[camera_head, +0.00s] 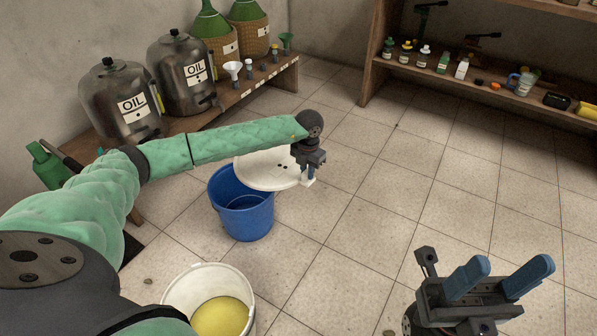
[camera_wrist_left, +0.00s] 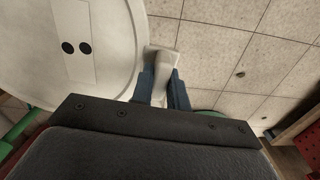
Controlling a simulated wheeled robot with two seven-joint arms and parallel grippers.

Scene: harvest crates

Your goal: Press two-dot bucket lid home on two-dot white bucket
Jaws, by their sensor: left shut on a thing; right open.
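The white round lid (camera_head: 258,173) with two black dots hangs over the far side of the blue bucket in the head view. It fills the upper left of the left wrist view (camera_wrist_left: 110,62). My left gripper (camera_head: 310,172) is shut on the lid's pale edge tab, also visible between the fingers in the wrist view (camera_wrist_left: 165,88). A white bucket (camera_head: 176,291) with yellow contents stands open at the bottom of the head view, partly hidden by my left arm. No dots show on it. My right gripper (camera_head: 502,282) is open and empty at lower right.
A blue bucket (camera_head: 241,216) stands on the tiled floor beyond the white bucket. A low wooden bench (camera_head: 236,102) with oil drums (camera_head: 122,103) and wicker-covered bottles is at left. A shelf (camera_head: 453,84) with small bottles stands at upper right. The middle floor is clear.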

